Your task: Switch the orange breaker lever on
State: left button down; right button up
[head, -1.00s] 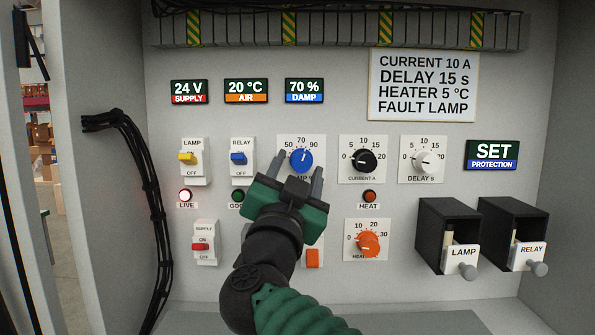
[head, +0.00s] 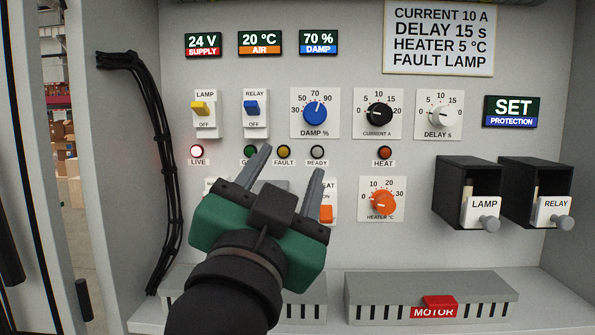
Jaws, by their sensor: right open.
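The orange breaker lever (head: 326,214) is partly hidden behind my right gripper in the head view. Its switch plate reads "...EAT" with "ON" showing above the lever; the lever sits low on the plate, and no "OFF" word shows. My right gripper (head: 291,165) is open and empty, its two grey fingers pointing up at the panel. Its right finger lies just left of and above the orange lever in the picture; I see no grip on it. My left gripper is not in view.
The yellow lamp lever (head: 203,107) and blue relay lever (head: 252,107) are above left. The orange heater knob (head: 383,204) is right of the breaker. Black drawers (head: 468,185) stick out at the right. A grey duct with a red motor block (head: 439,303) runs along the bottom.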

aim_at(326, 212)
jog(key=k+j, duration=0.15)
jog(key=k, duration=0.35)
jog(key=k+j, duration=0.1)
jog(key=k, duration=0.4)
